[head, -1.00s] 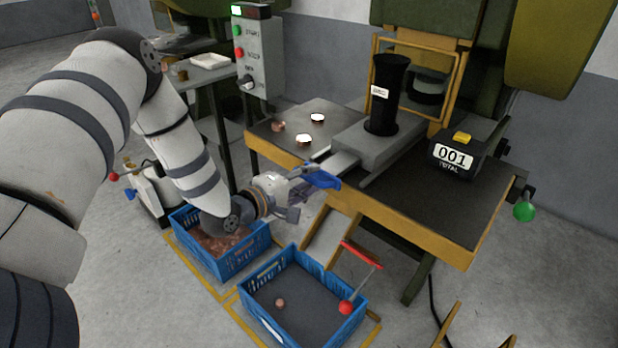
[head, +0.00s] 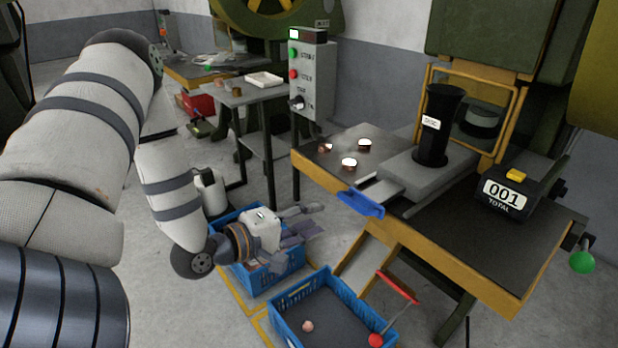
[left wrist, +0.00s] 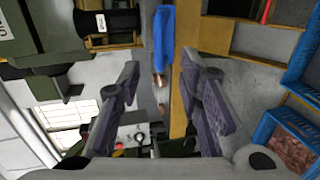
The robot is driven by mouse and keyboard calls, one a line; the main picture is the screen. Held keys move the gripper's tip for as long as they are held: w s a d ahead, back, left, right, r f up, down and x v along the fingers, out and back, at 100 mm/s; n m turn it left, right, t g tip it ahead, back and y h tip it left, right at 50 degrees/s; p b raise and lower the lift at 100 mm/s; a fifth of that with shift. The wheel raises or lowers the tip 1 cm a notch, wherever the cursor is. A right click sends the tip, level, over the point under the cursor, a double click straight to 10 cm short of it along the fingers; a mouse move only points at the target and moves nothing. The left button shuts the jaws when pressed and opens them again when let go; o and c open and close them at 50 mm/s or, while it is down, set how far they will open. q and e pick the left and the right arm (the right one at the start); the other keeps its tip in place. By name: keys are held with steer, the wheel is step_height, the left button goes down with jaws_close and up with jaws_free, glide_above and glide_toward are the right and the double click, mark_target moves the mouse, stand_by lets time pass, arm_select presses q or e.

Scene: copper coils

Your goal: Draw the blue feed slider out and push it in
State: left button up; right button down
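The blue feed slider handle (head: 361,204) sits at the front edge of the press table, on the end of a grey slide bar (head: 381,190) that runs into the grey feed block (head: 428,168). My left gripper (head: 308,222) is left of the handle and apart from it, above the left blue crate. In the left wrist view its two fingers (left wrist: 164,108) are spread wide with nothing between them. The blue handle (left wrist: 164,38) shows there ahead, beyond the fingertips. My right gripper is in neither view.
Copper pieces (head: 349,163) lie on the press table. A black tube (head: 440,125) stands on the feed block. Two blue crates (head: 333,313) stand below, one under my left gripper. A red-handled lever (head: 398,287) rises by the front crate. A control box (head: 312,78) stands behind.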

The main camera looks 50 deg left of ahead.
mark_target(374, 194)
arm_select(q)
steer(key=shift+c, duration=0.6)
